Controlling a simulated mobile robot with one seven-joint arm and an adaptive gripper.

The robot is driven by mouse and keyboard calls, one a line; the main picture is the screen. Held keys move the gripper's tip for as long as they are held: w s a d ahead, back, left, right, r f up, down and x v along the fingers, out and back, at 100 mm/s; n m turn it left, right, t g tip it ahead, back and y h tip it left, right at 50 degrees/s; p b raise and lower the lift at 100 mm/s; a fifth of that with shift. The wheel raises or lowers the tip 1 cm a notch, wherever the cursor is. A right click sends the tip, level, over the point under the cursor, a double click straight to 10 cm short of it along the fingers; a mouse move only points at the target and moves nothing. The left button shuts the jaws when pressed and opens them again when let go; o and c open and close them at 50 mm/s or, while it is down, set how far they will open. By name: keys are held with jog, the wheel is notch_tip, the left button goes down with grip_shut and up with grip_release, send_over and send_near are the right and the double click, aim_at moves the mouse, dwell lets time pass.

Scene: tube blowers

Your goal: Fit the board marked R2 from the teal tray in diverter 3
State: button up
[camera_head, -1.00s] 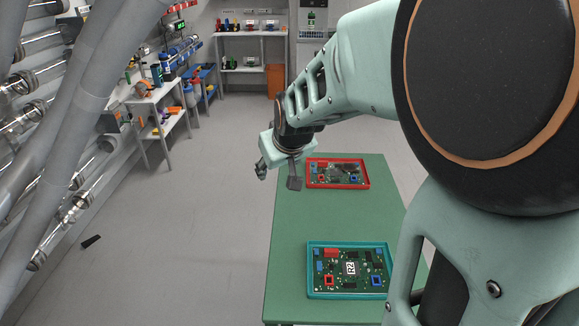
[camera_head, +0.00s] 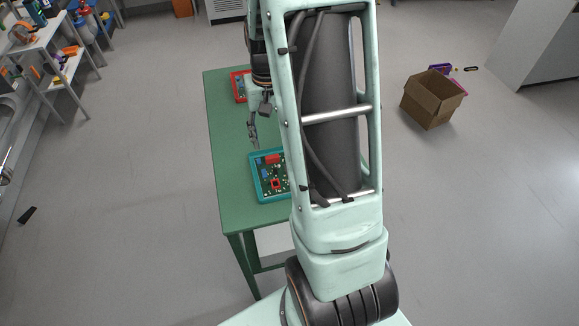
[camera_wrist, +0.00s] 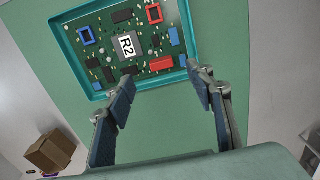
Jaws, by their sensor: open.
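The board marked R2 (camera_wrist: 152,60) lies in the teal tray (camera_wrist: 72,72) on the green table. It is green with red, blue and black parts and a white R2 label in the wrist view. In the head view my arm hides the right part of the board (camera_head: 266,187) and of the teal tray (camera_head: 258,190). My gripper (camera_wrist: 160,88) is open and empty. In the head view my gripper (camera_head: 255,140) is above the table, near the far edge of the teal tray. Diverter 3 cannot be made out in the current views.
A red tray (camera_head: 238,87) sits farther back on the green table (camera_head: 232,145), mostly behind my arm. An open cardboard box (camera_head: 432,100) stands on the floor to the right. A shelf (camera_head: 45,55) with tools is at the left.

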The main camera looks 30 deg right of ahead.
aim_at(272, 158)
jog(key=f, duration=0.8)
jog(key=shift+w+f, duration=0.2)
jog(key=shift+w, duration=0.05)
jog(key=shift+c, duration=0.3)
grip_shut()
